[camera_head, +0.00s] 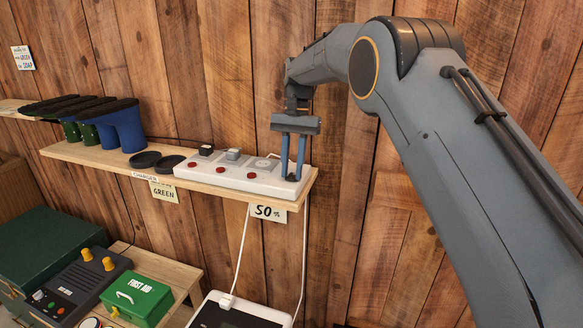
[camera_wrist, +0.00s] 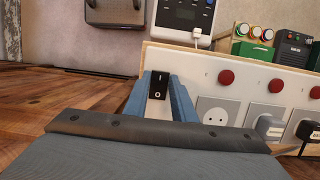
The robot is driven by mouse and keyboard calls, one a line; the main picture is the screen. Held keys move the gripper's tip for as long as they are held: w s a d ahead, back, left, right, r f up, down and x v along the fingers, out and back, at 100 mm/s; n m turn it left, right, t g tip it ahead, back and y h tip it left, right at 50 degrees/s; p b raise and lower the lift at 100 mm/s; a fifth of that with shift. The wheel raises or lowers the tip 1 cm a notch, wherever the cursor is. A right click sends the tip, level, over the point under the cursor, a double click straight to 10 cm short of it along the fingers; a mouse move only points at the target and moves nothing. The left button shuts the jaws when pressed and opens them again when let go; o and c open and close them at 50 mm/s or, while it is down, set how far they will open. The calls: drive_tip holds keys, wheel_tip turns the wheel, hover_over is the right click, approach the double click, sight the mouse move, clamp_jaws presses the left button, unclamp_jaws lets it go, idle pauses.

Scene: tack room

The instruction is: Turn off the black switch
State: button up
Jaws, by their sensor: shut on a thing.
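The black switch (camera_wrist: 158,86) shows in the wrist view, a rocker marked I and O, at the end of a white power strip (camera_wrist: 215,78). In the head view the power strip (camera_head: 232,178) lies on the wall shelf, and my gripper (camera_head: 291,177) points down at its right end. I cannot tell which side of the rocker is pressed.
The strip carries several red buttons and sockets, with a black plug (camera_head: 206,150) and a grey plug (camera_head: 233,154) in it. Black discs (camera_head: 146,159) and blue boots (camera_head: 122,130) stand left on the shelf (camera_head: 90,155). A green first aid box (camera_head: 137,300) is below.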

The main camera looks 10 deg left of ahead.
sight(294, 174)
drive_tip(key=shift+r, duration=0.1)
drive_tip(key=o, duration=1.1)
drive_tip(key=shift+c, duration=0.2)
drive_tip(key=b+v, duration=0.2)
drive_tip(key=v, duration=0.3)
drive_tip(key=shift+w+r+b, duration=0.3)
drive_tip(key=shift+b, duration=0.1)
drive_tip(key=shift+v, duration=1)
drive_tip(key=shift+s, duration=0.1)
